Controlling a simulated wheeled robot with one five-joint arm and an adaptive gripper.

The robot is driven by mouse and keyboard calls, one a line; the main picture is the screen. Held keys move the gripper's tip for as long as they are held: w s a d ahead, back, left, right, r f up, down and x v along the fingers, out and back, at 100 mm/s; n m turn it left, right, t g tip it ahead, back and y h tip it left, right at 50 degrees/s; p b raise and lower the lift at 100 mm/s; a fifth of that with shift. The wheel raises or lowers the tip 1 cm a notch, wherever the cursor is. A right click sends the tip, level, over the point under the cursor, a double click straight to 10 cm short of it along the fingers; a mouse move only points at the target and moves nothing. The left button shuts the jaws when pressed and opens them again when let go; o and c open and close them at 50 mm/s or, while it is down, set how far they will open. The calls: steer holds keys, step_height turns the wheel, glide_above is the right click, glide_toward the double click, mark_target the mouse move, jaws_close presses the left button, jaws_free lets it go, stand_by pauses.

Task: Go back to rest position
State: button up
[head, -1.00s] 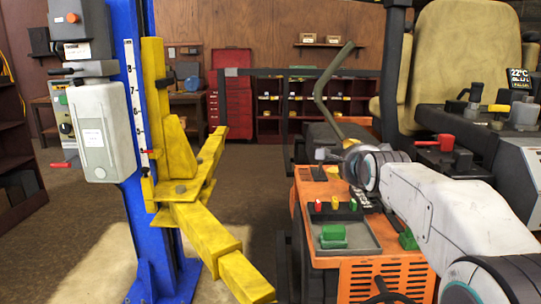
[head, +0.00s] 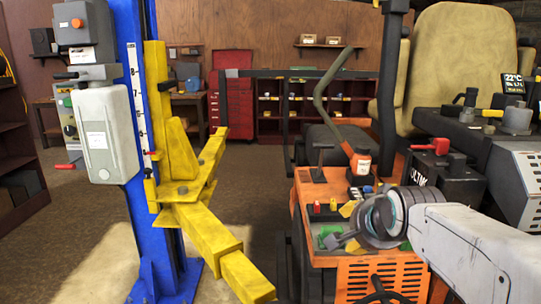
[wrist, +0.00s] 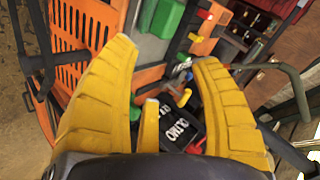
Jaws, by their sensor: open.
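My gripper (wrist: 162,55) shows in the wrist view with its yellow ribbed fingers spread apart and nothing between the tips. In the head view, my white arm comes in from the lower right. Its grey wrist and the gripper sit low over the front of the orange mower (head: 372,275), partly hiding a tray (head: 325,262) with a green block in it. The wrist view looks past the fingers at the mower's orange grille (wrist: 85,22), a green block (wrist: 168,18) and a black box with white lettering (wrist: 190,130). Whether the gripper touches anything cannot be told.
A blue lift post (head: 150,200) with a yellow arm (head: 205,230) stands left of the mower. Open floor lies behind the post.

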steer(key=s+f+n+g+p, duration=0.1)
steer(key=s+f+n+g, duration=0.2)
steer(key=s, duration=1)
steer(key=s+f+n+g+p, duration=0.1)
steer(key=s+f+n+g, duration=0.2)
steer(key=s+f+n, duration=0.5)
steer(key=s, duration=0.5)
steer(key=shift+a+f+g, duration=0.25)
steer(key=shift+f+g, duration=0.05)
steer(key=shift+f, duration=0.05)
